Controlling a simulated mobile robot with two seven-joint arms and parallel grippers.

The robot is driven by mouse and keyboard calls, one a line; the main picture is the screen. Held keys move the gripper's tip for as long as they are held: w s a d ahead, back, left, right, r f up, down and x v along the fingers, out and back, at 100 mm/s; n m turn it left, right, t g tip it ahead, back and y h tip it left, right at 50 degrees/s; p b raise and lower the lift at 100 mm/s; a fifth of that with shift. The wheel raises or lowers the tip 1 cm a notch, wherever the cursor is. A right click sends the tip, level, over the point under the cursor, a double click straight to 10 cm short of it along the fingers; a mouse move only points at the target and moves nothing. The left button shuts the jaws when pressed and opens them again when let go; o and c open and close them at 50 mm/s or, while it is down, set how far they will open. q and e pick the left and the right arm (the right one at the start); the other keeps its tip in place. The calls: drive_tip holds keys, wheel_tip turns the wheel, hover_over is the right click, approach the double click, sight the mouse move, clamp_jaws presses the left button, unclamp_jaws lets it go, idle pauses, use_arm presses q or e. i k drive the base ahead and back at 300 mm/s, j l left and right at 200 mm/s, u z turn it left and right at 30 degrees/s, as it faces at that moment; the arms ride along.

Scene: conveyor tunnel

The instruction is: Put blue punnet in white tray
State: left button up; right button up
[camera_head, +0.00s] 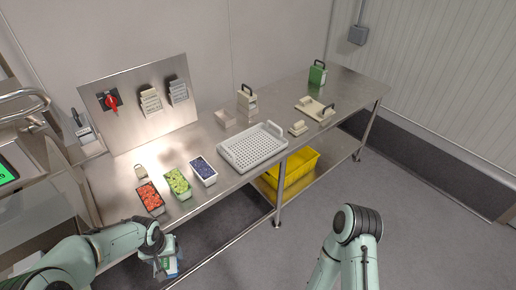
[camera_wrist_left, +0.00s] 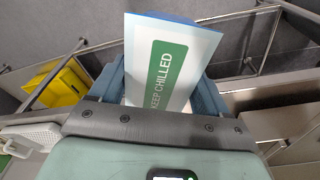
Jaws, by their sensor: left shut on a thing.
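The punnet with dark blue contents (camera_head: 203,172) stands on the steel bench, at the right end of a row of three. The white tray (camera_head: 252,160), perforated, stands on the bench to its right; it partly shows in the left wrist view (camera_wrist_left: 30,138). My left gripper (camera_head: 166,262) is low in front of the bench, away from the punnets. It is shut on a flat white pack with a green "KEEP CHILLED" label (camera_wrist_left: 172,65) and a blue edge. My right arm shows at the lower right, but its gripper does not.
A red-filled punnet (camera_head: 150,198) and a green-filled punnet (camera_head: 178,184) stand beside the blue one. A yellow crate (camera_head: 290,172) sits on the lower shelf. Beige blocks (camera_head: 247,97) and a green handled block (camera_head: 317,73) stand farther back. The white tray looks empty.

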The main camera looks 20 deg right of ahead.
sight(244, 147)
drive_tip(key=z, duration=0.5)
drive_tip(key=i+z, duration=0.1)
drive_tip(key=z, duration=0.35)
drive_tip(key=i+z, duration=0.1)
drive_tip(key=z, duration=0.85)
drive_tip(key=i+z, duration=0.1)
drive_tip(key=z, duration=0.4)
drive_tip(key=j+z, duration=0.1)
drive_tip(key=z, duration=0.35)
drive_tip(key=j+z, duration=0.1)
drive_tip(key=z, duration=0.4)
drive_tip(key=j+z, duration=0.1)
drive_tip(key=z, duration=0.35)
drive_tip(key=j+u, duration=0.2)
drive_tip(key=j, duration=0.2)
drive_tip(key=i+j+u, duration=0.15)
drive_tip(key=j, duration=0.2)
drive_tip(key=j+u, duration=0.2)
drive_tip(key=u, duration=0.15)
drive_tip(key=j+u, duration=0.2)
drive_tip(key=u, duration=0.15)
drive_tip(key=j+u, duration=0.45)
drive_tip(key=u, duration=0.4)
drive_tip(key=i+j+u, duration=0.1)
drive_tip(key=u, duration=0.9)
drive_tip(key=i, duration=0.05)
